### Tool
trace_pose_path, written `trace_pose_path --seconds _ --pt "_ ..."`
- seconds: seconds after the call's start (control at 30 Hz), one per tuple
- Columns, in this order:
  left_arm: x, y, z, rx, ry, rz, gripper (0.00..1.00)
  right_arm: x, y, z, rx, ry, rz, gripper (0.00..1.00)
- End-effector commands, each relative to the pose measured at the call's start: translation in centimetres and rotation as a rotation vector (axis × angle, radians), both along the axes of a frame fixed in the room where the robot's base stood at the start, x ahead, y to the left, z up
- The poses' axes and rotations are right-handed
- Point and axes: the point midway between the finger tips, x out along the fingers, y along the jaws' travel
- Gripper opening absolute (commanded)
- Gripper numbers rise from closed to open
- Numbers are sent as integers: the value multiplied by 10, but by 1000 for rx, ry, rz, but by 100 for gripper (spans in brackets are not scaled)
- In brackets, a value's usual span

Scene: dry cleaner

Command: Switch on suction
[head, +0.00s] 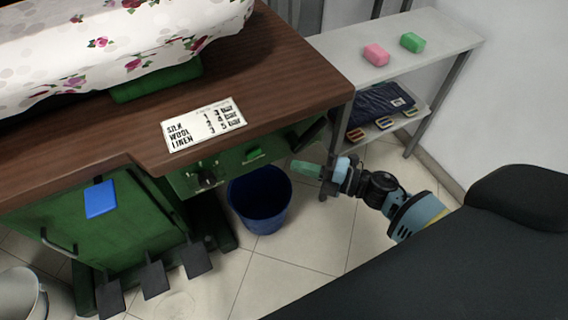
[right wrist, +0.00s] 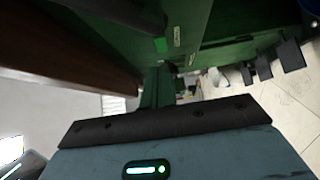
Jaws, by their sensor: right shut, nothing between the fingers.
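A green ironing station (head: 95,235) with a brown wooden top stands at the left. My right gripper (head: 296,168) is shut and empty, just right of the panel and apart from the green switch. In the right wrist view its body fills the bottom. My left gripper is not in view.
A card with silk, wool and linen settings (head: 204,124) lies on the wooden top (head: 265,75). Several dark pedals (head: 152,280) stick out below. A blue bin (head: 262,200) stands under the panel. A grey shelf (head: 425,60) with pink and green blocks is at the right.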

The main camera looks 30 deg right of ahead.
Motion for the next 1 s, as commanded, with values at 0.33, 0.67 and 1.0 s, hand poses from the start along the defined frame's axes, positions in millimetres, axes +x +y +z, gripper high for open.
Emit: trace_pose_path --seconds 0.33,0.67,1.0 --pt "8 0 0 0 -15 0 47 -26 -38 0 1 1 0 0" --pt "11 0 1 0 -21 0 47 -28 -41 0 1 -1 1 0" --pt "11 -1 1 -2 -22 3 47 -28 -41 0 4 2 -1 0"
